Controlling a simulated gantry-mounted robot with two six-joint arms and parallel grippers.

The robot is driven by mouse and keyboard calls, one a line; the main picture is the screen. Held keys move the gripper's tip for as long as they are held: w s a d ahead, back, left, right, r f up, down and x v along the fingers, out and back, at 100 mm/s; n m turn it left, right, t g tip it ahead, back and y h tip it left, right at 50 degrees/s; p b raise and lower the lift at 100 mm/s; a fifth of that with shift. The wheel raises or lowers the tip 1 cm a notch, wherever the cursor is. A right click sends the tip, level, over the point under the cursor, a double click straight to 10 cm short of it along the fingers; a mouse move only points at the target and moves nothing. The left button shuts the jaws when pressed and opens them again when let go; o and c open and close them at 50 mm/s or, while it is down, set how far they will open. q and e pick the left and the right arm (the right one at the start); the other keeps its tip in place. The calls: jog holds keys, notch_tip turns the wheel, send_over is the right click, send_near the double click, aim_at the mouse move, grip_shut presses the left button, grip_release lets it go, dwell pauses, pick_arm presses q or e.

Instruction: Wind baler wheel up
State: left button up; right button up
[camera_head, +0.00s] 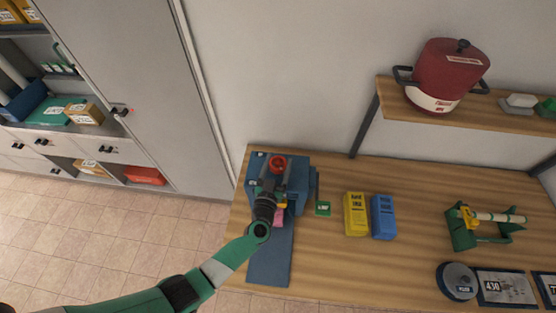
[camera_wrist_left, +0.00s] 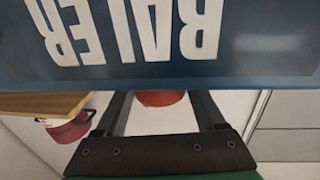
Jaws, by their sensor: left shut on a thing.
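The baler (camera_head: 301,183) is a blue box at the left end of the wooden table, with a red wheel (camera_head: 277,163) on top. In the left wrist view its blue panel with upside-down white "BALER" lettering (camera_wrist_left: 140,35) fills the upper part. My left gripper (camera_head: 270,182) is at the baler, just in front of the wheel. In the left wrist view its two fingers reach up behind the panel, with part of the red wheel (camera_wrist_left: 160,98) between them. It is shut on the wheel, though the panel hides the fingertips. My right gripper is not in view.
A blue plate (camera_head: 270,260) extends in front of the baler. A yellow box (camera_head: 355,214) and a blue box (camera_head: 383,217) stand to its right. A green holder (camera_head: 462,236) is farther right. A red pot (camera_head: 449,75) stands on the shelf above.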

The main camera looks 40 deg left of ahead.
pick_arm(q)
jog(key=n+g+y, duration=0.1)
jog(key=y, duration=0.1)
jog(key=shift+w+d+n+g+y, duration=0.15)
jog(key=shift+n+g+y, duration=0.15)
jog(key=shift+n+g, duration=0.1)
jog(key=shift+f+n+g+y+b, duration=0.1)
jog(key=shift+n+g+y+b, duration=0.3)
jog(key=shift+n+g+y, duration=0.15)
jog(key=n+g+y+b, duration=0.1)
jog(key=n+g+b, duration=0.1)
jog(key=b, duration=0.3)
jog(key=n+g+y+b, duration=0.2)
jog(key=n+g+b, duration=0.1)
jog(key=b, duration=0.3)
jog(key=n+g+y+b, duration=0.2)
jog(key=g+b, duration=0.3)
jog(key=b, duration=0.1)
jog(key=shift+f, duration=0.3)
jog(key=shift+r+n+g+b, duration=0.3)
jog(key=shift+n+g+b, duration=0.15)
jog(key=shift+b, duration=0.3)
jog(key=o, duration=1.3)
jog(key=shift+a, duration=0.2)
jog(key=shift+o, duration=0.2)
jog(key=shift+r, duration=0.15)
